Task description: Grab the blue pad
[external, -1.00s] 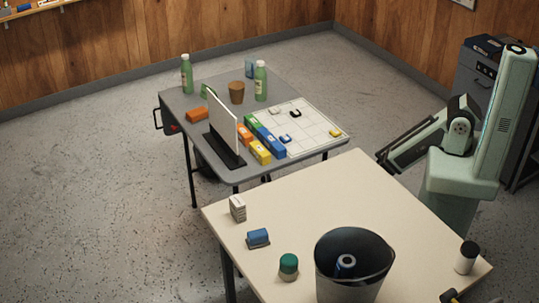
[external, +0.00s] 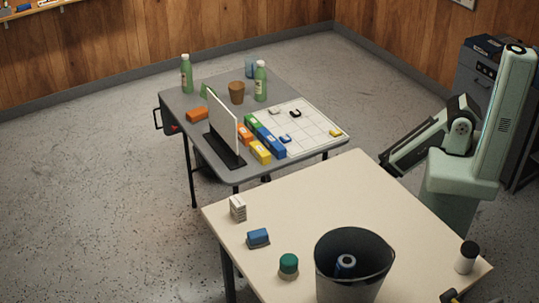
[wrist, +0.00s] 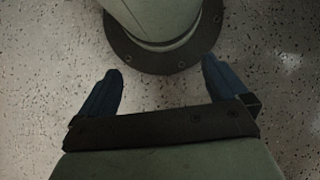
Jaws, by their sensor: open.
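A small blue pad (external: 258,236) with a darker underside lies on the cream table, near its left edge. In the wrist view, my gripper (wrist: 162,82) is open, with its two dark blue fingers spread wide and nothing between them. In the external view, my arm is folded at the right, beyond the cream table's right edge, far from the blue pad; the fingers cannot be made out clearly there. The blue pad does not show in the wrist view, which has only floor and part of my own body.
The cream table (external: 310,195) also holds a small white box (external: 237,208), a green-topped jar (external: 289,266), a dark bin (external: 350,285) and a black-capped canister (external: 466,258). A grey table (external: 180,100) behind carries bottles, coloured boxes and a gridded board (external: 310,120).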

